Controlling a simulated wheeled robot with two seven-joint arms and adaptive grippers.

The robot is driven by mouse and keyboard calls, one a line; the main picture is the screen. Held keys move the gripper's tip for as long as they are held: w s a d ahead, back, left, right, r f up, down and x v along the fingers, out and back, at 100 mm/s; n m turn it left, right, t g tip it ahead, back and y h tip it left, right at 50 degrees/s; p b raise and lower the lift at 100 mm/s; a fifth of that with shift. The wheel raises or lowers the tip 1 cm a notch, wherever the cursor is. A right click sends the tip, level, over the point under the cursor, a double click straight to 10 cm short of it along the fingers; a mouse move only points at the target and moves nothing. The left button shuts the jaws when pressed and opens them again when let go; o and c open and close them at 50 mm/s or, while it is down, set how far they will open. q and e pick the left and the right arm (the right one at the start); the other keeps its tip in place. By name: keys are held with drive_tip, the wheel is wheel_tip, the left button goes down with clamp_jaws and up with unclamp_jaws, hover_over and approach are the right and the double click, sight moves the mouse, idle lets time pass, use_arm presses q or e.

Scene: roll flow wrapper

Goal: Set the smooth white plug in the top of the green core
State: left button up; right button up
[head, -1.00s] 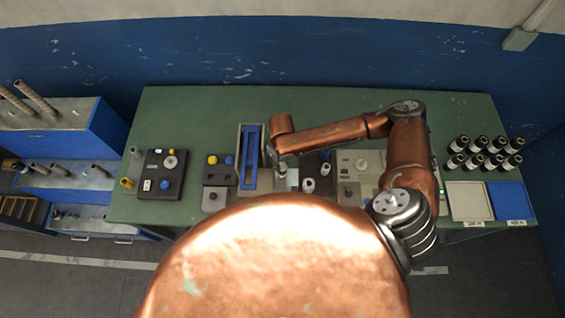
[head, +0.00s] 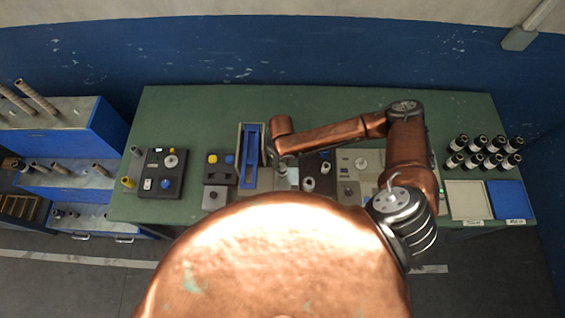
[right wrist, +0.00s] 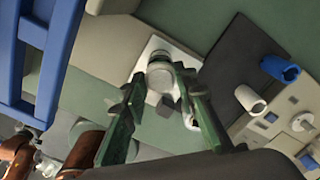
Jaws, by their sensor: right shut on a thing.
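My right gripper (right wrist: 160,95) has its two dark green fingers closed around a small pale round piece (right wrist: 160,76), which looks like the white plug. The piece is right over a pale square plate (right wrist: 145,52). The green core cannot be told apart clearly beneath it, so I cannot tell whether the plug is seated or just above. In the head view the right gripper (head: 283,170) is small and mostly hidden at the end of my copper arm.
On a dark mat beside the gripper stand a white hollow cylinder (right wrist: 250,98) and a blue one (right wrist: 279,68). A blue frame (head: 250,155) is left of the gripper. Black-and-white rolls (head: 485,150) and two trays, one white (head: 468,200), one blue (head: 509,199), are at the right.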

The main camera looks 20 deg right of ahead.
drive_tip(key=shift+f+p, duration=0.1)
drive_tip(key=shift+p, duration=0.2)
idle(0.4)
drive_tip(key=o, duration=0.8)
drive_tip(key=shift+o, duration=0.9)
drive_tip(key=o, duration=0.3)
wheel_tip(320, 180, up, 8)
drive_tip(key=p, duration=0.8)
